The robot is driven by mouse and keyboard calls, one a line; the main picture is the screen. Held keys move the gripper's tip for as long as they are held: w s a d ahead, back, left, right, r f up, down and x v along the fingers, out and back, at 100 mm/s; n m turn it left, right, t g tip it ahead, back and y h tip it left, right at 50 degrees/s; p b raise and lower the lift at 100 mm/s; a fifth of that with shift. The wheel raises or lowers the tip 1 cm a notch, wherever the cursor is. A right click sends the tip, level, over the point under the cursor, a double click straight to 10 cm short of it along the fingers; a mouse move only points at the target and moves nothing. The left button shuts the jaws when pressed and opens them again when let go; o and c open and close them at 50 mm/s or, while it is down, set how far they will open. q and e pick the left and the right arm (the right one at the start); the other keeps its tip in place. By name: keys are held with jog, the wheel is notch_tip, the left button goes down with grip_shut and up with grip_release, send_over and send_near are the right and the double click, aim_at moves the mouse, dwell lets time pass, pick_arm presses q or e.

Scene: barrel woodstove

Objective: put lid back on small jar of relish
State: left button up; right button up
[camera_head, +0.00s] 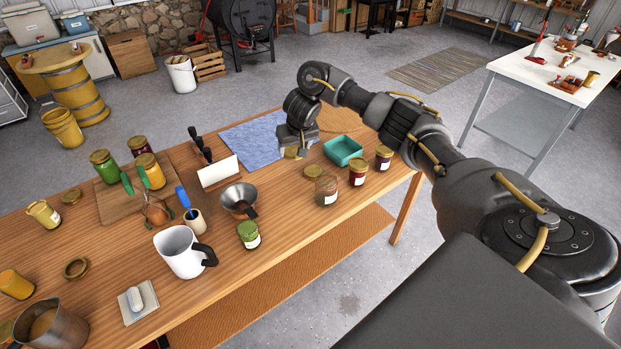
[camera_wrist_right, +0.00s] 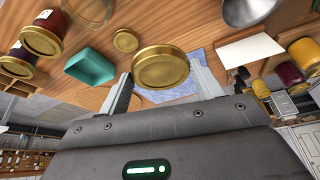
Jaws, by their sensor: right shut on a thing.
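My right gripper (camera_head: 295,150) is shut on a round gold lid (camera_head: 291,153), held above the table by the blue cloth. In the wrist view the lid (camera_wrist_right: 160,70) sits between the two fingers (camera_wrist_right: 163,88). A clear glass jar with a white label (camera_head: 326,190) stands near the table's front edge, to the right of and nearer than the gripper; no lid shows on it. A small green jar (camera_head: 248,235) stands further left; I cannot tell whether its top is open. Which jar holds the relish is unclear. My left gripper is not in view.
A loose gold lid (camera_head: 313,171) lies between gripper and glass jar. Lidded jars, one red (camera_head: 358,172) and one dark (camera_head: 383,158), and a teal tray (camera_head: 343,150) stand right. A funnel (camera_head: 239,199), a white card (camera_head: 217,172) and a white pitcher (camera_head: 180,252) stand left.

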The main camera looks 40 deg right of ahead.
jog(key=w+a+r+m, duration=0.1)
jog(key=w+a+r, duration=0.45)
jog(key=a, duration=0.25)
jog(key=w+a+r+m, duration=0.1)
jog(key=w+a+r, duration=0.3)
jog(key=a+r, duration=0.25)
jog(key=s+a+r+n+y, duration=0.1)
jog(key=s+a+r+n, duration=0.25)
jog(key=a, duration=0.35)
jog(key=s+a+r+n, duration=0.2)
jog(key=s+a, duration=0.2)
jog(key=a, duration=0.3)
jog(key=s+a+f+n+y, duration=0.1)
jog(key=s+a+f+n, duration=0.1)
jog(key=s+a+n, duration=0.3)
jog(key=s+a+f+n+y, duration=0.2)
jog(key=s+a+f, duration=0.15)
jog(key=s, duration=0.45)
jog(key=s+d+f+n+b, duration=0.1)
jog(key=s+f+b, duration=0.2)
jog(key=s+f, duration=0.2)
jog(key=s+d+f+n+g+y+b, duration=0.1)
jog(key=s+f+n+b, duration=0.1)
jog(key=s+f, duration=0.3)
jog(key=shift+d+f+g+b, duration=0.3)
jog(key=shift+d+f+b, duration=0.05)
jog(key=shift+f+b, duration=0.35)
